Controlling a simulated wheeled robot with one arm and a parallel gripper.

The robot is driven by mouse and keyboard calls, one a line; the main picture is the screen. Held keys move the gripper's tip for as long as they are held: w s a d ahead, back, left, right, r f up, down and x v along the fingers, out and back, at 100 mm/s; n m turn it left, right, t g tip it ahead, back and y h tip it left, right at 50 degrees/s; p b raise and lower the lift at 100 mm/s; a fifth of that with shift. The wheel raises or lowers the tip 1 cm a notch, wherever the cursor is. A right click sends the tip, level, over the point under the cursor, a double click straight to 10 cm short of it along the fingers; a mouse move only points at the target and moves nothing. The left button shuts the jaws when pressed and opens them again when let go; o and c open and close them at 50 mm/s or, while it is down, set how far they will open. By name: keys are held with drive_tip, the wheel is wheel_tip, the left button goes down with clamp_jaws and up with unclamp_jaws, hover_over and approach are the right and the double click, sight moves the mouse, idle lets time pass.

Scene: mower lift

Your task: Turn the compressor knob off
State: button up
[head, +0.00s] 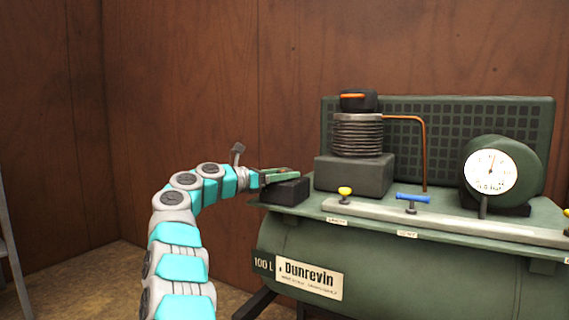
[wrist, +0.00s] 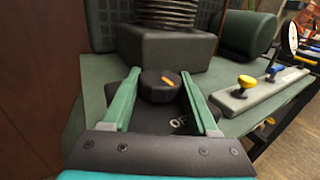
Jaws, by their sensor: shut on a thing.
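The compressor knob (wrist: 154,90) is a dark round dial with an orange pointer mark that lies at a slant. It sits on top of a black switch box (head: 289,194), at the left end of the green compressor (head: 440,268). My gripper (wrist: 159,72) has its two green fingers on either side of the knob and is shut on it. A small pale marking (wrist: 178,122) shows on the box in front of the knob. In the head view my gripper (head: 281,174) is over the box, and the knob cannot be made out there.
The dark motor block (head: 354,176) with its ribbed cylinder (head: 358,135) stands just behind the knob. A yellow knob (head: 345,191), a blue valve handle (head: 413,197) and a round gauge (head: 490,170) are to the right. A brown wall (head: 190,90) stands behind.

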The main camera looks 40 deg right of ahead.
drive_tip(key=shift+m+g+p, duration=0.5)
drive_tip(key=shift+g+p, duration=0.3)
drive_tip(key=shift+p, duration=0.3)
drive_tip(key=o, duration=1.4)
drive_tip(key=shift+c, duration=0.2)
drive_tip(key=v, duration=0.7)
drive_tip(key=shift+w+a+b, duration=0.1)
drive_tip(key=shift+a+b, duration=0.3)
drive_tip(key=shift+r, duration=0.1)
